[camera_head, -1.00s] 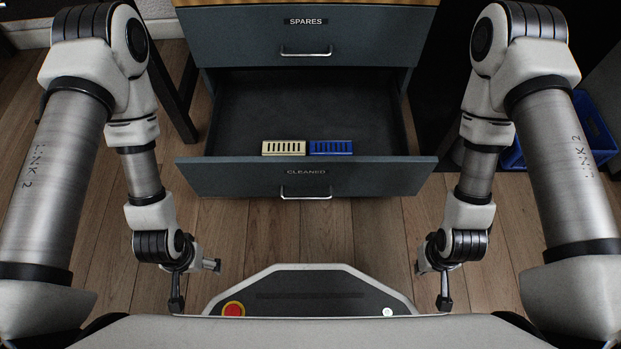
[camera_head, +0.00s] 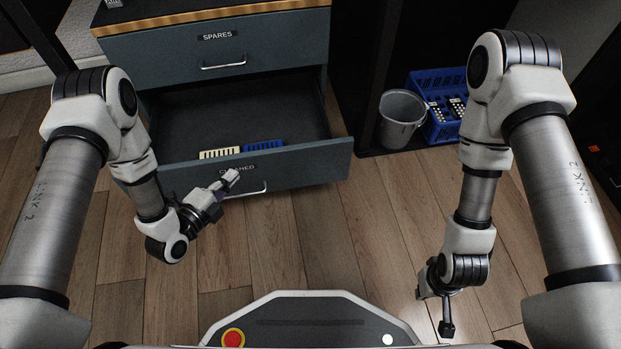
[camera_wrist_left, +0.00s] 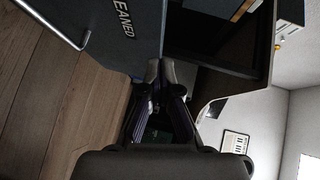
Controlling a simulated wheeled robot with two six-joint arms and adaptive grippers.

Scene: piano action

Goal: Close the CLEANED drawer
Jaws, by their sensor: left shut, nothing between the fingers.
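The CLEANED drawer (camera_head: 318,163) is pulled open below the SPARES drawer. A cream slotted block (camera_head: 219,154) and a blue slotted block (camera_head: 263,146) lie inside it near the front. My left gripper (camera_head: 232,176) is shut and empty, in front of the drawer's front panel, a little left of its bar handle (camera_head: 250,190). I cannot tell whether it touches the panel. In the left wrist view the shut fingers (camera_wrist_left: 162,68) are near the panel (camera_wrist_left: 105,45) and its handle (camera_wrist_left: 58,25). My right gripper (camera_head: 446,328) hangs low at the right, away from the drawer; its jaw state is unclear.
The SPARES drawer (camera_head: 270,42) is shut. A grey bucket (camera_head: 402,118) and a blue crate (camera_head: 436,124) with several items stand to the right of the cabinet. The wooden floor (camera_head: 330,240) in front of the drawer is clear.

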